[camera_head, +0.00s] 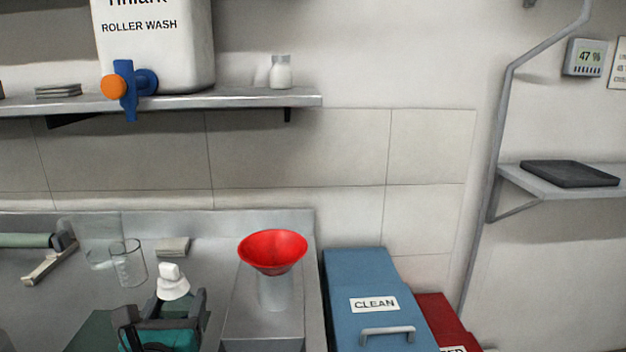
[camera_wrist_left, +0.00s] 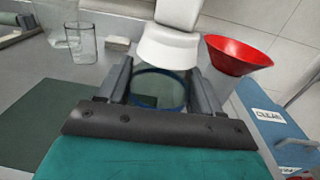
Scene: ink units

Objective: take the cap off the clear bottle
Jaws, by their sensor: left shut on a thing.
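My left gripper (camera_head: 172,312) is in the lower left of the head view, above the metal bench. It is shut on the clear bottle, and the left wrist view shows the bottle's see-through round part with a dark blue rim (camera_wrist_left: 160,90) between the fingers (camera_wrist_left: 160,92). The white cap (camera_head: 173,286) with its narrower spout shows above the fingers, and in the left wrist view the cap (camera_wrist_left: 168,48) stands just beyond the clear part. In the head view my gripper hides the bottle's body. My right gripper is in neither view.
A red funnel (camera_head: 272,250) stands in a clear vessel right of the gripper. A glass beaker (camera_head: 128,264) and a small grey block (camera_head: 173,247) are behind left. A blue bin marked CLEAN (camera_head: 360,285) stands right. A shelf (camera_head: 240,101) overhangs the back.

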